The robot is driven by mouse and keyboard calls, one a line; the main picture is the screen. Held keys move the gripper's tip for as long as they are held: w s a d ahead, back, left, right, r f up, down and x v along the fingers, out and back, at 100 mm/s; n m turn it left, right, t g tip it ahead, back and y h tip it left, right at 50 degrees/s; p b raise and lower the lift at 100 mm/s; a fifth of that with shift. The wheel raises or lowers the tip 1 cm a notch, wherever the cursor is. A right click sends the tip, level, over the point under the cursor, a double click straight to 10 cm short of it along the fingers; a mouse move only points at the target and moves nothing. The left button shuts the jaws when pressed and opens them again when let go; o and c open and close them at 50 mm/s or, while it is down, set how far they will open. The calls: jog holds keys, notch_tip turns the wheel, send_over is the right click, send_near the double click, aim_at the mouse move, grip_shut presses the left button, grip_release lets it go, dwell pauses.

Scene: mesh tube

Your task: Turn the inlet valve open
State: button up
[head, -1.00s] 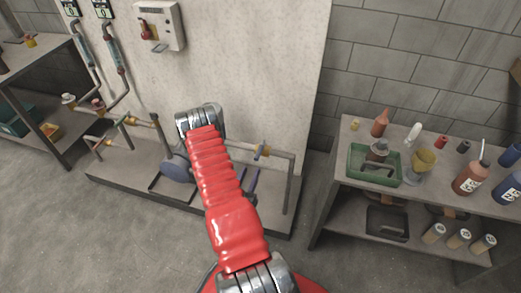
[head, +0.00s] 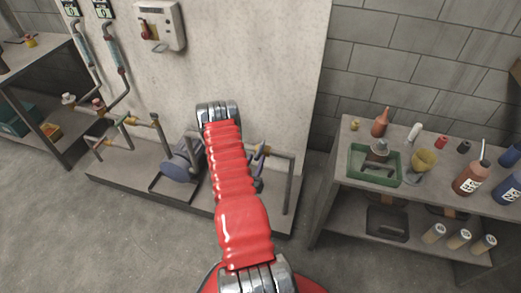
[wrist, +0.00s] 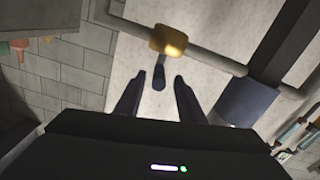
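A valve with a brass body (wrist: 168,40) sits on a grey pipe (wrist: 218,58) in the wrist view. Its short dark lever (wrist: 159,72) points toward my gripper (wrist: 158,80). My gripper's two dark fingers are open, one on each side of the lever's end. Gaps show between the lever and both fingers, so I see no grip on it. In the head view my red-sleeved arm hides most of the gripper and part of the valve. The pipe (head: 281,155) shows there to the right of the blue pump (head: 182,163).
The pump's dark blue body (wrist: 243,103) is close on the right in the wrist view. A pale wall panel (head: 270,60) stands behind the piping. A shelf (head: 345,160) with bottles and a green tray (head: 352,178) stands at the right. The floor in front is clear.

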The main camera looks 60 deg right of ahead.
aim_at(260, 150)
jog(key=d, duration=0.4)
jog(key=w+d, duration=0.1)
jog(key=d, duration=0.1)
jog(key=shift+d, duration=0.25)
jog(key=shift+c, duration=0.2)
grip_shut()
